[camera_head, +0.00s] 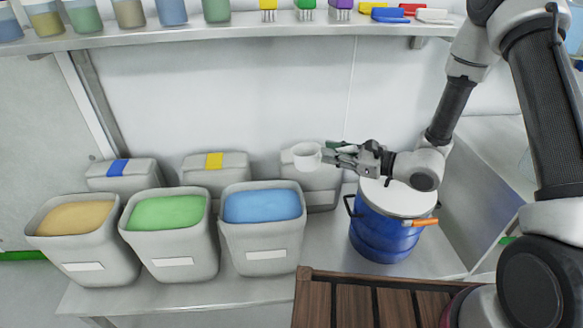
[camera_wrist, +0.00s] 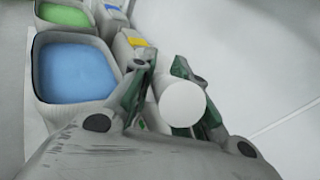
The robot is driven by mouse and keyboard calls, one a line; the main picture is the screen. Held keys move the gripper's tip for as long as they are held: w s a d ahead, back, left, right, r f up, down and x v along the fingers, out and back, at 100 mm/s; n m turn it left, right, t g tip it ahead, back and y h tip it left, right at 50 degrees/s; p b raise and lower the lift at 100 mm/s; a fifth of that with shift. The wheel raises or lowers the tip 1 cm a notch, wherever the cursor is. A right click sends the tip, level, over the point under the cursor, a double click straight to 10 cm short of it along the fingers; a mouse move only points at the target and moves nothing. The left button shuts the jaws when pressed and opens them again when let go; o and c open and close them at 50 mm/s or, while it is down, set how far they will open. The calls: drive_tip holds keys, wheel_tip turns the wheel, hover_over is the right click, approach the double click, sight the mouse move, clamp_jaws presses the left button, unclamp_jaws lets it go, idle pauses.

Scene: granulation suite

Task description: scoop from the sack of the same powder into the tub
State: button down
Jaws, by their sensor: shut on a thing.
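My gripper (camera_head: 338,154) is shut on a white cup-like scoop (camera_head: 307,156) and holds it in the air left of the blue tub. In the wrist view the scoop (camera_wrist: 182,103) shows as a white round between the fingers; I cannot tell whether anything is in it. The blue tub (camera_head: 380,238) stands on the bench below my wrist. Its top is white; I cannot tell whether this is a lid or powder. Three open grey containers hold tan powder (camera_head: 76,216), green powder (camera_head: 168,211) and blue powder (camera_head: 262,205). No clear sack shows.
Behind stand closed grey containers, one with a blue tag (camera_head: 119,166), one with a yellow tag (camera_head: 214,161). A shelf (camera_head: 230,30) above holds several jars and coloured tools. An orange piece (camera_head: 424,222) is at the tub's side. A brown slatted surface (camera_head: 385,300) is in front.

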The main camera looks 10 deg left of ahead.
drive_tip(key=s+a+n+g, duration=0.3)
drive_tip(key=s+a+g, duration=0.2)
drive_tip(key=s+a, duration=0.45)
drive_tip(key=shift+a+f+h, duration=0.8)
drive_tip(key=shift+a+f, duration=0.45)
drive_tip(key=shift+f, duration=5.05)
wheel_tip(320, 180, up, 12)
drive_tip(key=d+y, duration=0.1)
drive_tip(key=y, duration=0.2)
drive_tip(key=shift+n+y, duration=0.3)
drive_tip(key=shift+n, duration=0.1)
drive_tip(key=shift+w+r, duration=0.1)
drive_tip(key=shift+w, duration=0.05)
